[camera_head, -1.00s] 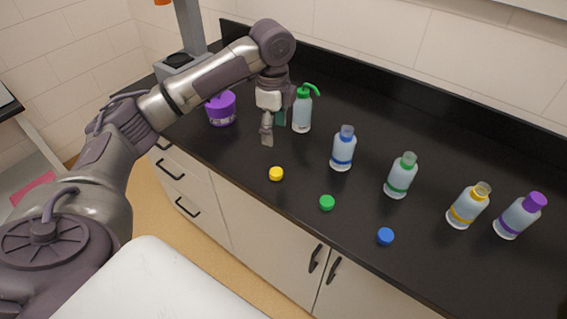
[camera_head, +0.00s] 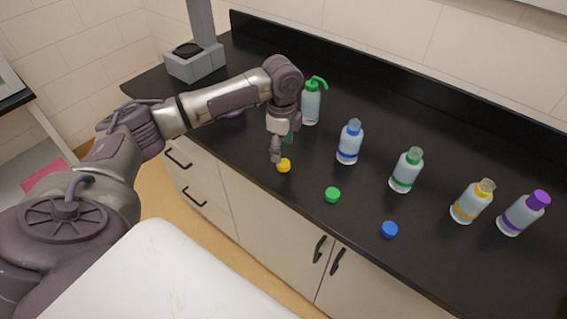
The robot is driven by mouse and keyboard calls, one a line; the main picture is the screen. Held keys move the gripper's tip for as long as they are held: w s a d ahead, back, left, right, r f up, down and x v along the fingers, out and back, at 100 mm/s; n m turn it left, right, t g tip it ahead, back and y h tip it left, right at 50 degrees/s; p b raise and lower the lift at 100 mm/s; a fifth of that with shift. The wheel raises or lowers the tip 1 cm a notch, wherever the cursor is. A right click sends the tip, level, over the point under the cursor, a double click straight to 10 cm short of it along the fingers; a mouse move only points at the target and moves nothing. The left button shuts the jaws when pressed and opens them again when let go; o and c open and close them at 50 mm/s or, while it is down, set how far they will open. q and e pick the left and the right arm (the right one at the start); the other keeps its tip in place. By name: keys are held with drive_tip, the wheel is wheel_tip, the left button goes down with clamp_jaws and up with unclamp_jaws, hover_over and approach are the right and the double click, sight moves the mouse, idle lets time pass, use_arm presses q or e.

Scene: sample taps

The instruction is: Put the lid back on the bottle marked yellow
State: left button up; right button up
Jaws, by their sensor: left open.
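The bottle marked yellow (camera_head: 471,203) stands upright on the black counter at the right, with a yellow band and no lid on its neck. The yellow lid (camera_head: 284,166) lies on the counter near the front edge. My left gripper (camera_head: 281,153) is open and points down at the yellow lid, with one finger just left of it. The other finger is partly hidden behind, and I cannot tell whether either touches the lid. My right gripper is not in view.
A green lid (camera_head: 332,195) and a blue lid (camera_head: 389,229) lie along the front. Behind stand bottles marked blue (camera_head: 350,143), green (camera_head: 406,171) and purple (camera_head: 522,214), the last with its lid on.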

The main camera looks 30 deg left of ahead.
sight(282, 163)
use_arm(q)
drive_tip(key=shift+s+f, duration=0.1)
drive_tip(key=shift+f, duration=0.15)
wheel_tip(282, 163, down, 4)
drive_tip(key=shift+r+p, duration=0.15)
drive_tip(key=shift+p, duration=0.7)
drive_tip(key=shift+f, duration=0.45)
drive_tip(key=shift+d, duration=0.1)
drive_tip(key=c, duration=0.8)
